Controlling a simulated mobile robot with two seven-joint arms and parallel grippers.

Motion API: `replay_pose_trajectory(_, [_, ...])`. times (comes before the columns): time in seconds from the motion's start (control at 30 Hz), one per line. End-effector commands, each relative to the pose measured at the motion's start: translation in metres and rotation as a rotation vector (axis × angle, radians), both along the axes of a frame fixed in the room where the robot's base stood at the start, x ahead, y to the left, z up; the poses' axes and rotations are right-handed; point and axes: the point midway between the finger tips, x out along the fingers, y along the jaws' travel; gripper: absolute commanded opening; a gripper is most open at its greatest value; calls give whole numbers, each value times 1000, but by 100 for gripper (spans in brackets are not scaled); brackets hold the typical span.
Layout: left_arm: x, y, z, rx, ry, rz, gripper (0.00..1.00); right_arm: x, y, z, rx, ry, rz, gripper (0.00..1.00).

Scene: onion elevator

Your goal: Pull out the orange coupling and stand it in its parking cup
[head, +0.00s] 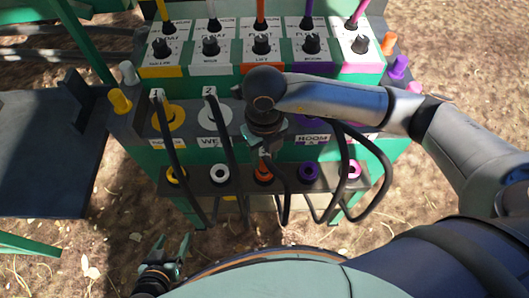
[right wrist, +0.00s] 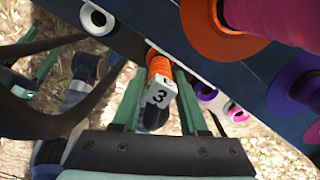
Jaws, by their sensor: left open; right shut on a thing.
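The orange coupling (right wrist: 159,66) has a white tag marked 3 and a dark hose end. My right gripper (right wrist: 158,88) is shut on it, with one green finger on each side. In the head view my right gripper (head: 266,140) points down in front of the panel, over an orange part (head: 263,173) in the lower cup row. The coupling lines up with the orange place in that row; I cannot tell whether it is seated in the cup or just above it. A large orange ring (right wrist: 213,38) shows on the panel. My left gripper (head: 172,258) is open and empty, low at the left.
The lower row also has yellow, white (head: 219,174), purple (head: 308,172) and pink cups. Couplings 1 (head: 158,97) and 2 (head: 210,94) sit at the upper panel with black hoses hanging in front. More hoses loop right of my right gripper. A dark platform (head: 45,150) lies left.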

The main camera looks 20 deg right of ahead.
Motion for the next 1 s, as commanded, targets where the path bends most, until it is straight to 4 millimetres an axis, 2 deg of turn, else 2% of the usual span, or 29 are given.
replay_pose_trajectory(0.57, [1,0,-11,0,-2,0,71,0,0,-11,0,-1,0,0])
replay_pose_trajectory(1.0, [0,0,-10,-1,-2,-1,71,0,0,-10,0,-1,0,0])
